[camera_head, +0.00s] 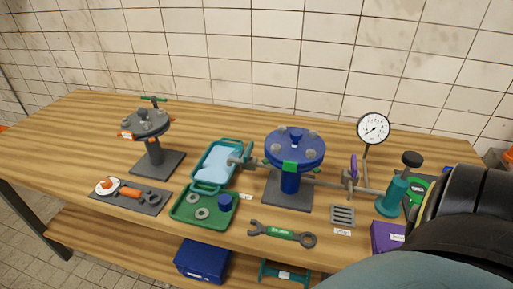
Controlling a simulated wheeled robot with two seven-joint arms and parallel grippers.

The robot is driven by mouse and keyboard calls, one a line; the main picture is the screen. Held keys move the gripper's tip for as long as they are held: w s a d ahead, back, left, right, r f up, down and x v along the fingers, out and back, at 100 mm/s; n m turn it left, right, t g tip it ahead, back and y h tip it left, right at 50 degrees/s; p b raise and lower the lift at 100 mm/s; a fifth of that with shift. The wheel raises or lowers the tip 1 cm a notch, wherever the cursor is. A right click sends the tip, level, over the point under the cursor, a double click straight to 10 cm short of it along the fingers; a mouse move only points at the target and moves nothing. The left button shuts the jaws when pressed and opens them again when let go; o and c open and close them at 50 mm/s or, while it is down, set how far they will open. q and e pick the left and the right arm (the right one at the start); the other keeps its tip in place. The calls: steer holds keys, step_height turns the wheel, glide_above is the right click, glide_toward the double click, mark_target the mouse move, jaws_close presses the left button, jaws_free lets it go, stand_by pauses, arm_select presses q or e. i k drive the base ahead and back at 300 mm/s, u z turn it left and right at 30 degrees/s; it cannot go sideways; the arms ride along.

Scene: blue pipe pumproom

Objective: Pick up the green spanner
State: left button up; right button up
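The green spanner (283,233) lies flat on the wooden table near its front edge, in the middle of the head view. It has a green, labelled middle and dark grey ends, an open jaw at the left and a ring at the right. Nothing touches or covers it. Neither of my grippers is in view. Part of my own arm fills the lower right corner, right of the spanner and apart from it in the picture.
Behind the spanner stands a blue flanged pipe (289,184). A green tray (181,207) with rings is to its left, a grey grate (342,216) and purple box (386,237) to its right. An orange-handled tool (131,193) lies on a dark mat farther left. The table's far left is bare.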

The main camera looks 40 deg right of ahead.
mark_target(277, 232)
steer(key=z, duration=0.45)
steer(key=k, duration=0.3)
steer(key=z, duration=0.75)
